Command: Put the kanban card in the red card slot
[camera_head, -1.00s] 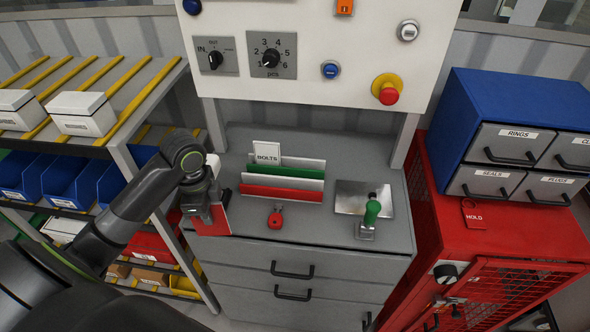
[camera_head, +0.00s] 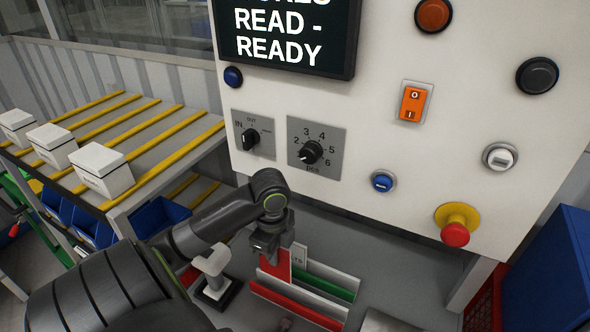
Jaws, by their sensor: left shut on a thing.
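My left gripper (camera_head: 273,243) is shut on a red kanban card (camera_head: 275,265), which hangs upright below it. The card is over the left part of the card rack. A white card (camera_head: 299,254) stands behind, partly hidden by the held card. My right gripper is not in view.
A pale T-shaped stand (camera_head: 212,268) on a dark base is just left of the rack, close to my left arm. The white control panel (camera_head: 380,130) with knobs and buttons rises behind. A shelf with white boxes (camera_head: 100,168) is at the left.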

